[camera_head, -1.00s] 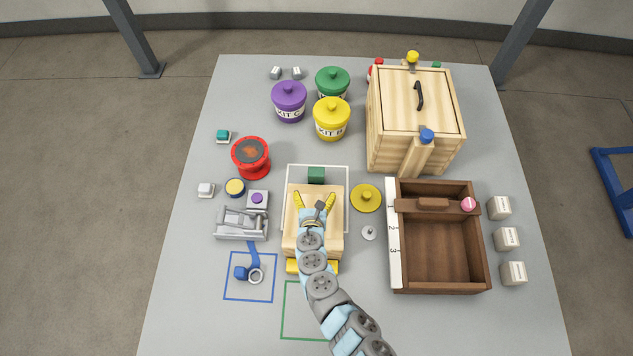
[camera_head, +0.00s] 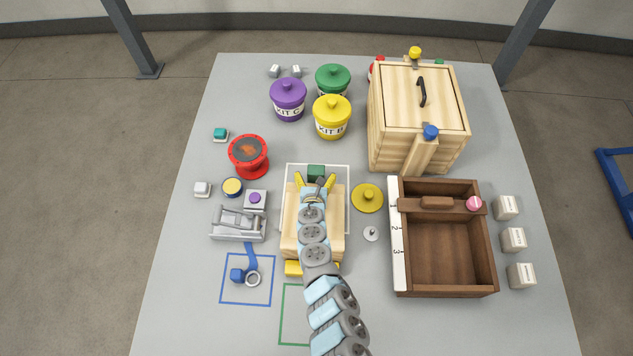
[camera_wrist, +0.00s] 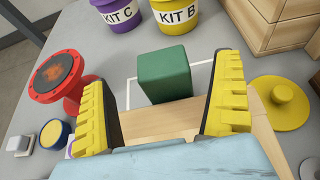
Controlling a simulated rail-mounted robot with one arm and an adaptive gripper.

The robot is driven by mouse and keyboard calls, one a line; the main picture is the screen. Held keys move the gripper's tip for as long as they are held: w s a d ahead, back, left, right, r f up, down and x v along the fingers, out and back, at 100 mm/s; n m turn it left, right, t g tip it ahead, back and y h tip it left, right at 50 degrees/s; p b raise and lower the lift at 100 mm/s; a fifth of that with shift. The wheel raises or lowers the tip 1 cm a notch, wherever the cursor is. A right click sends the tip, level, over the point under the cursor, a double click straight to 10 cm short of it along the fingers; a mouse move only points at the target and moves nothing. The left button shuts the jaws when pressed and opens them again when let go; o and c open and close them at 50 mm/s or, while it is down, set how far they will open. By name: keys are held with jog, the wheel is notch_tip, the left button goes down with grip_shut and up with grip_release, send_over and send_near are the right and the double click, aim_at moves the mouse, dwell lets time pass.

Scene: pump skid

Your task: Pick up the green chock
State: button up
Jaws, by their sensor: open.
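The green chock (camera_head: 316,172) is a small dark green block at the far end of a pale wooden block (camera_head: 293,222), inside a white outlined rectangle on the table. In the wrist view the chock (camera_wrist: 164,74) stands upright just beyond the wooden block, between the lines of my two yellow fingers. My gripper (camera_head: 315,183) is open and empty, over the wooden block, with the chock ahead of its fingertips. It also shows in the wrist view (camera_wrist: 164,95), its fingers wide on either side. The chock's lower near side is partly hidden by the wooden block.
A red round-flanged part (camera_head: 249,155) stands left, a yellow knobbed disc (camera_head: 367,198) right. KIT B (camera_head: 332,118) and KIT C (camera_head: 288,100) pots stand behind. A wooden box (camera_head: 388,146) and brown tray (camera_head: 490,250) take the right side. Bare table lies between chock and pots.

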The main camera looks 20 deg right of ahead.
aim_at(316, 166)
jog(key=shift+b+x, duration=0.45)
jog(key=shift+x, duration=0.4)
jog(key=b+x, duration=0.2)
jog(key=x, duration=0.1)
jog(key=shift+s+d+f+b, duration=0.1)
jog(key=shift+f+b, duration=0.1)
jog(key=shift+b, duration=0.2)
jog(key=shift+b+x, duration=0.95)
jog(key=shift+x, duration=0.15)
jog(key=shift+r, duration=0.1)
jog(key=c, duration=1.3)
